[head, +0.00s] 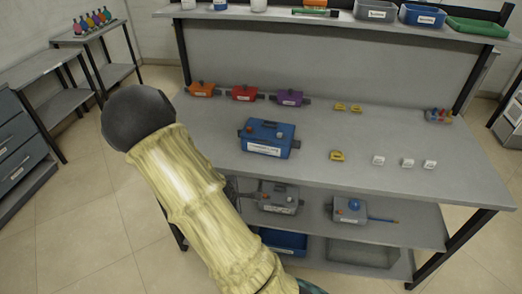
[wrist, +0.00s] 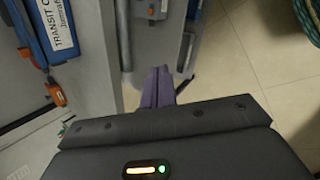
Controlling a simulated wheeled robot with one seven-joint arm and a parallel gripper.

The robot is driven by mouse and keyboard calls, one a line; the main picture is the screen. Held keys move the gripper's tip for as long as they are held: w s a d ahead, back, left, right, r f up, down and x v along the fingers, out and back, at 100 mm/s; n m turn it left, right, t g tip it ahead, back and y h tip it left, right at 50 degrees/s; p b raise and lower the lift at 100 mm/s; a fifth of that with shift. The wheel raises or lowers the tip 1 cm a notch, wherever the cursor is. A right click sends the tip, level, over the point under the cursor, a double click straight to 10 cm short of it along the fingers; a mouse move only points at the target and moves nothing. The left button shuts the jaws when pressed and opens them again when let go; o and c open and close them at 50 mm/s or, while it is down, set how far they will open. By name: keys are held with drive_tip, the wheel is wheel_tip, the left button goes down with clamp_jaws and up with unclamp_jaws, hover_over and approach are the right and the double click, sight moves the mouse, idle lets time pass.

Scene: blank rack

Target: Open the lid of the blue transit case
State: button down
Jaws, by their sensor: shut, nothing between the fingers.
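The blue transit case (head: 268,146) stands on the grey bench top, left of its middle in the head view. It has a white label on its front, a dark handle on top and orange latches at its sides. Its lid looks closed. In the wrist view part of the case (wrist: 42,38) shows at the upper left, with its label and an orange latch (wrist: 55,93). My gripper (wrist: 158,76) is shut and empty, its purple fingers apart from the case and to its right in the wrist view. My gripper cannot be made out in the head view.
Yellow pieces (head: 337,155) and white blocks (head: 408,162) lie to the right. The lower shelf (head: 400,232) holds grey boxes (head: 350,211). Open floor lies left.

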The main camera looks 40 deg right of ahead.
sight(263, 145)
drive_tip(key=w+d+r+n+t+h, duration=0.2)
drive_tip(key=w+d+n+t+h, duration=0.2)
drive_tip(key=d+n, duration=0.6)
drive_tip(key=w+n+h, duration=0.1)
drive_tip(key=n+h, duration=0.1)
drive_tip(key=n, duration=0.1)
drive_tip(key=shift+d+r, duration=0.2)
drive_tip(key=shift+d, duration=0.1)
drive_tip(key=p+x, duration=0.1)
drive_tip(key=x, duration=0.8)
drive_tip(key=shift+w+d+p, duration=0.15)
drive_tip(key=shift+d+p, duration=0.15)
drive_tip(key=shift+d, duration=0.05)
wheel_tip(263, 145, up, 3)
drive_tip(key=shift+r+p, duration=0.2)
drive_tip(key=shift+p, duration=0.75)
drive_tip(key=shift+r, duration=0.2)
drive_tip(key=shift+w+d, duration=0.1)
